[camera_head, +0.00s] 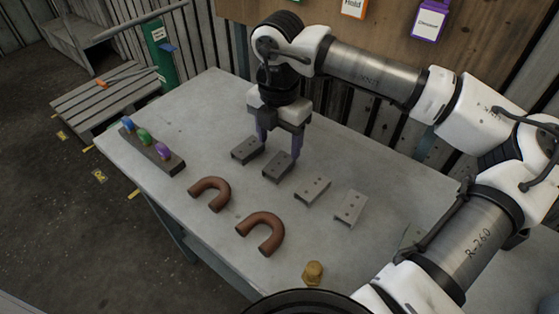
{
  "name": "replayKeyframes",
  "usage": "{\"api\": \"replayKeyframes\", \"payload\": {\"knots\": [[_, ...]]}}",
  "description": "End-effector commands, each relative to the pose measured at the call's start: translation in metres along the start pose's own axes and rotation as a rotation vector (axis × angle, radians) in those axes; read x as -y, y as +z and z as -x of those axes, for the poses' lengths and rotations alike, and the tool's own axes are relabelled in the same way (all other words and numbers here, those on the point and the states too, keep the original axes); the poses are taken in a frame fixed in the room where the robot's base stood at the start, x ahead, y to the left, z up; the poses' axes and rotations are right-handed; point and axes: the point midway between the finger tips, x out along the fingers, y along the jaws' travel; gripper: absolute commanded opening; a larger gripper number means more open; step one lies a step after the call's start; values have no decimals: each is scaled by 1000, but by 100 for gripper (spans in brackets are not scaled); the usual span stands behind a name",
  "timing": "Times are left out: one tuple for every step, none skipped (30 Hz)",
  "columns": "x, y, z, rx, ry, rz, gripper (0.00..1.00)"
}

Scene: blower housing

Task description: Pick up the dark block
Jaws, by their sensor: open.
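Two dark grey blocks with small holes lie on the table under my gripper (279,148). The left dark block (247,151) is beside the left finger. The right dark block (277,168) lies just in front of the right finger. My gripper points down, and its two purple fingers are spread with nothing seen between them. I cannot tell whether the fingertips touch either block. Another dark, long block (165,161) at the left of the table carries blue, green and purple knobs.
Two lighter grey holed pieces (313,190) (350,208) lie to the right. Two brown U-shaped pieces (210,191) (263,229) and a yellowish hexagonal piece (313,273) lie nearer the front. The grey table (215,100) is bare at its back left. A wooden board stands behind.

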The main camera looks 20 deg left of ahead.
Motion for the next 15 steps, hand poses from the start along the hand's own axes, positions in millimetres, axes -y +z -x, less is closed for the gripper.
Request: {"api": "replayKeyframes", "payload": {"knots": [[0, 0, -6, -2, 0, 0, 64], [0, 0, -10, -2, 0, 0, 64], [0, 0, -14, -2, 0, 0, 64], [0, 0, -16, -1, 1, 0, 64], [0, 0, -17, 0, 1, 0, 64], [0, 0, -19, 0, 1, 0, 64], [0, 0, -20, 0, 1, 0, 64], [0, -1, -22, -1, 1, 0, 64], [0, -1, -26, -3, 0, 0, 64], [-1, -1, -28, -3, 1, 0, 64], [-1, -2, -32, -4, 0, 1, 64], [-1, -2, -38, -5, 0, 1, 64], [-1, -2, -42, -4, 0, 2, 64], [-1, -3, -46, -4, 0, 2, 64], [-1, -2, -53, -4, 1, 1, 64]]}}
